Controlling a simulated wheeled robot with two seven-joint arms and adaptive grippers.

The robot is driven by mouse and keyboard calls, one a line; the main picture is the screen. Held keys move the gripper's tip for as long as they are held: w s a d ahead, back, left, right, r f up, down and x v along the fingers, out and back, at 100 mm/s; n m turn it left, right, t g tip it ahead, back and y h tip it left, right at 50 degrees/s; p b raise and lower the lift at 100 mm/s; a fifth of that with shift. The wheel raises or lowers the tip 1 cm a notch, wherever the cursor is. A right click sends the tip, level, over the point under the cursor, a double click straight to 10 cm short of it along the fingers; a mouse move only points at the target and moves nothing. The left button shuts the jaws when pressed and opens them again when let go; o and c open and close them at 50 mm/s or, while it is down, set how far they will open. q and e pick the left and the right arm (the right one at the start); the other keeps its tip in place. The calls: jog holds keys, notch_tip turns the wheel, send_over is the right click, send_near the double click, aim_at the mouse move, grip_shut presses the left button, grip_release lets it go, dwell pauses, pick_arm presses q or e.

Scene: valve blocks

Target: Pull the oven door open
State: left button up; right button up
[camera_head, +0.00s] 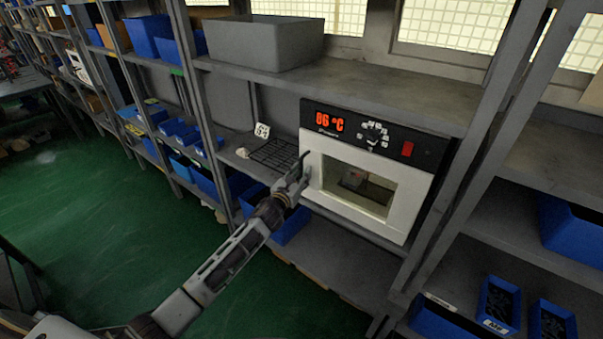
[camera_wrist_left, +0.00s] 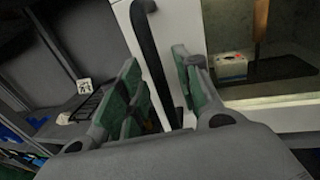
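My left gripper (camera_head: 297,178) is at the door's left edge, where the handle is. In the left wrist view the black, upright bar handle (camera_wrist_left: 150,45) runs down between the two green-padded fingers of the gripper (camera_wrist_left: 160,92). The fingers are apart, one on each side of the bar. I cannot tell whether either pad touches it. My right gripper is not in view.
A wire rack (camera_head: 274,154) and a small white marked block (camera_head: 261,130) sit on the shelf left of the oven. A grey bin (camera_head: 264,43) stands on the shelf above. A shelf post (camera_head: 478,150) rises close to the oven's right. The green floor in front is clear.

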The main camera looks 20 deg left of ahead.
pick_arm(q)
jog(key=shift+w+d, duration=0.1)
jog(key=shift+w, duration=0.25)
jog(key=shift+c, duration=0.3)
grip_shut()
